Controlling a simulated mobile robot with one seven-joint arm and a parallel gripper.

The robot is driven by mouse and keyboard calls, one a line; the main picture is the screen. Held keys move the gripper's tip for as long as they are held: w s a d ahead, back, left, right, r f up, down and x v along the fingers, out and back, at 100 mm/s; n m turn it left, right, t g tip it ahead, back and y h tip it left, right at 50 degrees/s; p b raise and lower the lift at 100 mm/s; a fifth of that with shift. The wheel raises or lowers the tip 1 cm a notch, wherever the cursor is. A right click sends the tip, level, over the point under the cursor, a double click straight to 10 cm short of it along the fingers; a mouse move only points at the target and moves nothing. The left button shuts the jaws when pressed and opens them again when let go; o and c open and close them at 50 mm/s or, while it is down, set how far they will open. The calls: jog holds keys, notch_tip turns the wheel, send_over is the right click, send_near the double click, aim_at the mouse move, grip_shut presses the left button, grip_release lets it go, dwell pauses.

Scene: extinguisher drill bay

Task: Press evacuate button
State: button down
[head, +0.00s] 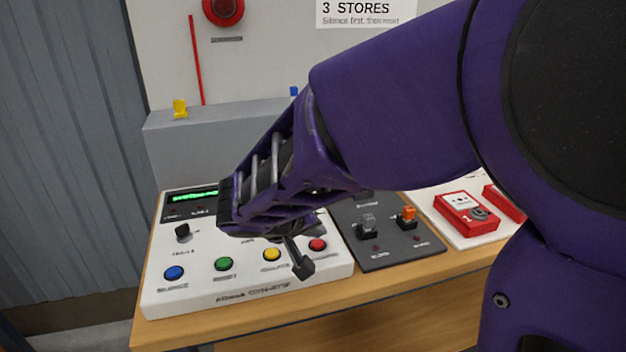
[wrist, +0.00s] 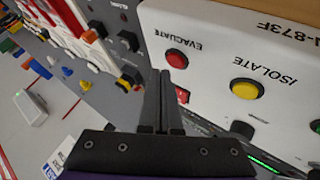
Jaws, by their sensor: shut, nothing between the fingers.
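The white control panel (head: 180,300) stands on a wooden bench with a row of blue, green, yellow and red buttons. In the wrist view the red button (wrist: 177,58) has the label EVACUATE, upside down. The yellow button (head: 271,254) beside it has the label ISOLATE in the wrist view (wrist: 244,89). My gripper (head: 303,268) is shut and empty. Its tips point down near the red and yellow buttons; in the wrist view the tips (wrist: 160,74) appear just beside the red one. Contact is unclear.
A dark panel (head: 385,258) with a grey and an orange switch lies right of the white panel. Red call-point boxes (head: 466,213) lie farther right. A black knob (head: 183,232) and a green display (head: 195,197) are on the white panel's left. My arm hides the middle.

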jog(key=shift+f, duration=0.2)
jog(key=shift+f, duration=0.25)
